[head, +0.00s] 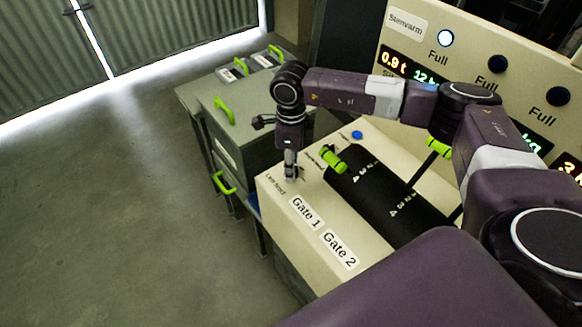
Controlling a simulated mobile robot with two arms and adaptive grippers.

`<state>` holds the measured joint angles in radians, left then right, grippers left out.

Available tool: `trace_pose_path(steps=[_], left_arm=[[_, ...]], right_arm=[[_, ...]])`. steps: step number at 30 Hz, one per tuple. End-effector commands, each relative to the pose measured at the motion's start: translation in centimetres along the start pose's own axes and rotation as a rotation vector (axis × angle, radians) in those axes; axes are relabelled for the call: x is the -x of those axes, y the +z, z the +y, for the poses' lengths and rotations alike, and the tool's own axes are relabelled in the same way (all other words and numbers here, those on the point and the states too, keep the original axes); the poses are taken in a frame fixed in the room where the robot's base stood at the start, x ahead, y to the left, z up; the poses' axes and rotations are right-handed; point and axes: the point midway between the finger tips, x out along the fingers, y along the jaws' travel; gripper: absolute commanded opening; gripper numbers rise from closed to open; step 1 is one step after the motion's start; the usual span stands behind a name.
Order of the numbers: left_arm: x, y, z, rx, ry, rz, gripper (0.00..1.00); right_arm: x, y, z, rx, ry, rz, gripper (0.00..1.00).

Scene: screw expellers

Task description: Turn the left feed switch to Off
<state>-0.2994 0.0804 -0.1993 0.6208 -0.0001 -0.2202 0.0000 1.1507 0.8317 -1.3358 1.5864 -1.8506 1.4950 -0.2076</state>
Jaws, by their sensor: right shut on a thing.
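My right gripper (290,168) reaches down onto the far left corner of the cream control desk (278,207). It is shut on the left feed switch, beside a small label (275,185) that seems to read "Left feed". The fingers hide most of the switch, so I cannot tell which way it points. My left gripper is not in view.
A lever with a green grip (333,158) stands by a black numbered plate (385,200); another green-gripped lever (438,147) is farther right. A blue button (357,134) is behind. Gate labels (306,212) lie in front. Grey cabinets (222,130) with green handles stand left; floor beyond is clear.

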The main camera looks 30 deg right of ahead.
Motion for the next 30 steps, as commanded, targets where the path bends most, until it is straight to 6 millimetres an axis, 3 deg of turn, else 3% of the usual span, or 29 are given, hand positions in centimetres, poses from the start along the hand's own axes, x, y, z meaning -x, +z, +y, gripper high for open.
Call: trace_pose_path(steps=[8, 9, 13, 23, 30], left_arm=[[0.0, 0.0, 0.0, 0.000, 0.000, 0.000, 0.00], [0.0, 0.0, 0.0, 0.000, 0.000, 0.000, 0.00], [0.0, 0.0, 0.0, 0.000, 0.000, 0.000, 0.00], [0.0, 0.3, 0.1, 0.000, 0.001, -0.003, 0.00], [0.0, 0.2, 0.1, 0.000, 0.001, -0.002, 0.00]], right_arm=[[0.2, 0.0, -0.2, 0.000, -0.005, -0.002, 0.04], [0.2, 0.0, -0.2, 0.000, -0.005, -0.002, 0.31], [0.2, 0.0, -0.2, -0.001, -0.004, -0.001, 0.46], [0.4, 0.0, -0.1, 0.000, -0.002, -0.002, 0.46], [4.2, 0.1, -0.2, 0.000, -0.006, -0.005, 0.46]])
